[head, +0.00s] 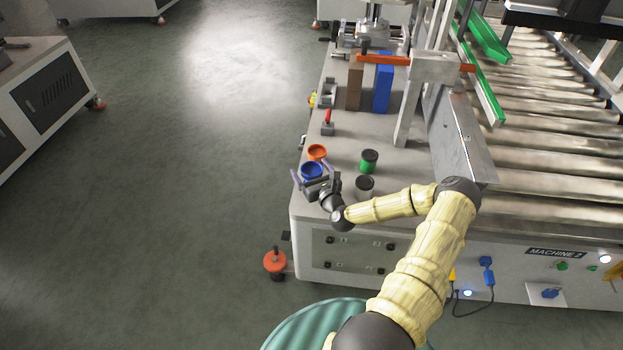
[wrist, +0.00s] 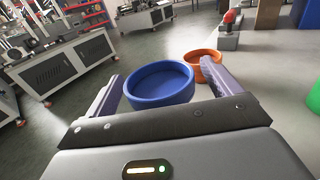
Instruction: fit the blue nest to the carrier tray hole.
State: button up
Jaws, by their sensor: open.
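The blue nest (wrist: 160,84) is a shallow round blue cup. In the wrist view it sits between the two spread fingers of my gripper (wrist: 165,92), with a visible space to the left finger. I cannot tell whether the right finger touches it. In the head view the blue nest (head: 312,171) stands near the left edge of the machine top, and my gripper (head: 309,180) is open around or just in front of it. I cannot make out the carrier tray hole in either view.
An orange cup (head: 317,152) stands right behind the blue nest. A green container (head: 369,160) and a dark-topped grey one (head: 364,187) stand to the right. A red-handled clamp (head: 328,124) and brown (head: 354,88) and blue (head: 382,90) blocks are farther back.

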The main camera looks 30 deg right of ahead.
jog(key=shift+w, duration=0.75)
jog(key=c, duration=1.1)
